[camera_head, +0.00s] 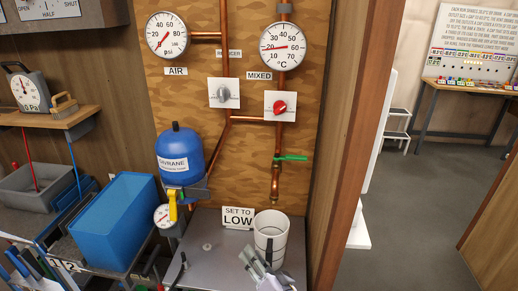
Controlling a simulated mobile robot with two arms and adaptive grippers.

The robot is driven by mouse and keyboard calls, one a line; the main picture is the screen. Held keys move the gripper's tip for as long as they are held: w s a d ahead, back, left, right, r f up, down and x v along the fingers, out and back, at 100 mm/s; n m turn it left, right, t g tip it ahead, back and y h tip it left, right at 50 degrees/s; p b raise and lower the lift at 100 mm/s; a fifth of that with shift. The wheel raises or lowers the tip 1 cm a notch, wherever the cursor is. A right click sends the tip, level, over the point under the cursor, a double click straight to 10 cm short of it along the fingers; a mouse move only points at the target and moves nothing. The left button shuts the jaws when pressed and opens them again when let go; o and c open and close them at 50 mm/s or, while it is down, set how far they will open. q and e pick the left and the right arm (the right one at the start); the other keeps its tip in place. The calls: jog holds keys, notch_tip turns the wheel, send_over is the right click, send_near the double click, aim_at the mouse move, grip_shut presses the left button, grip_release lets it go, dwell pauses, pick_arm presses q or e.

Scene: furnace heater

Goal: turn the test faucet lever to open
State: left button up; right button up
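The test faucet is a copper pipe with a green lever (291,158) on the wooden board, below the mixed gauge. The lever points sideways to the right, across the pipe. The faucet's outlet (275,193) hangs above a white bucket (270,230). My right gripper (257,257) is low in front of the bucket, well below the lever, and not touching it. Its fingers look apart, with nothing seen between them. My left gripper does not show clearly anywhere in view.
A sign reading "SET TO LOW" (238,217) stands left of the bucket. A blue tank (179,152) with a yellow handle (172,206) is left of the pipes. A wooden side wall (345,145) bounds the faucet's right. A blue bin (112,220) stands left.

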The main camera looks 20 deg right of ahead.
jog(key=w+d+r+m+t+h+p, duration=0.1)
jog(key=d+r+m+h, duration=0.2)
jog(key=r, duration=0.3)
jog(key=w+d+r+m+t+h, duration=0.1)
jog(key=d+r+m+h, duration=0.15)
jog(key=r+m, duration=0.2)
jog(key=m+g+h+p, duration=0.35)
jog(key=m+h, duration=0.25)
jog(key=m, duration=0.4)
send_near(299, 160)
jog(key=shift+n+g, duration=0.25)
jog(key=shift+g, duration=0.1)
jog(key=x, duration=0.9)
jog(key=shift+w+r+p, duration=0.25)
jog(key=shift+r+p, duration=0.05)
jog(key=shift+p, duration=0.1)
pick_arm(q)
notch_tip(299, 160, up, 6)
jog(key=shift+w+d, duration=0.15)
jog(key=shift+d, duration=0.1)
pick_arm(e)
jog(key=shift+x, duration=0.85)
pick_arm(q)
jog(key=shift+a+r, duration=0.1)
pick_arm(e)
jog(key=shift+c, duration=0.4)
grip_shut()
